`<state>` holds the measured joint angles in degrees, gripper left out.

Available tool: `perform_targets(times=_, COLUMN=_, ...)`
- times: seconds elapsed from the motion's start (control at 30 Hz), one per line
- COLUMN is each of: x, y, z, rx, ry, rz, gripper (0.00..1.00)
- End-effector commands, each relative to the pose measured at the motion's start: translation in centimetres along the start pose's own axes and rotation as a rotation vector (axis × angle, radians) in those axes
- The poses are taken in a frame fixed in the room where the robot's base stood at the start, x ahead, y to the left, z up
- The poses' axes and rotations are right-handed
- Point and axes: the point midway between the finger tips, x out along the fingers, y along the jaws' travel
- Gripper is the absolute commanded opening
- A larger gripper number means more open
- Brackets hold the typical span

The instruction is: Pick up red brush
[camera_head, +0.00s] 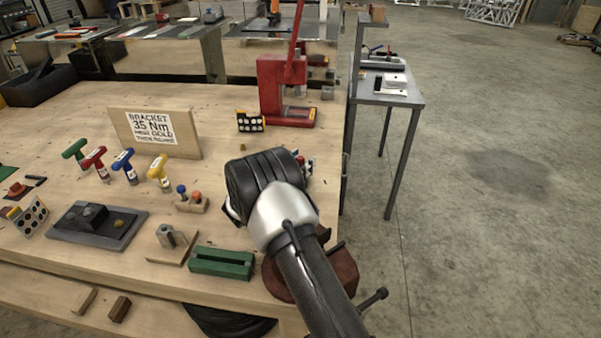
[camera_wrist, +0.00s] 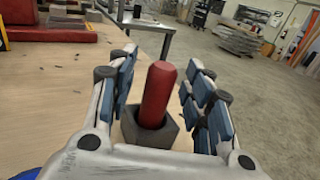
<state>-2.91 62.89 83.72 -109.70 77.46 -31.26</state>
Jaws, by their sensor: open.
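A red, round-ended upright rod, which looks like the handle of the red brush (camera_wrist: 157,92), stands in a dark angular holder (camera_wrist: 150,132) in the wrist view. Its lower end is hidden inside the holder, and no bristles show. My gripper (camera_wrist: 164,70) is open, with one blue-padded finger on each side of the red handle. Gaps show between the handle and both fingers. In the head view my arm and wrist cover most of this spot at the right side of the wooden bench.
A red press (camera_head: 284,90) stands at the bench's back right corner. A metal side table (camera_head: 392,91) stands beyond the right edge.

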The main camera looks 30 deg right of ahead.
Motion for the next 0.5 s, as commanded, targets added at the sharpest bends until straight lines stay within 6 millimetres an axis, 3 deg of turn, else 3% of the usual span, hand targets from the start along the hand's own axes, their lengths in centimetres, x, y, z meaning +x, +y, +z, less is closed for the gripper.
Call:
perform_targets(times=0.1, x=-0.06, y=0.03, z=0.10, rx=0.001, ry=0.000, rz=0.000, gripper=0.46)
perform_targets(times=0.5, x=-0.09, y=0.01, z=0.07, rx=0.001, ry=0.000, rz=0.000, gripper=0.20)
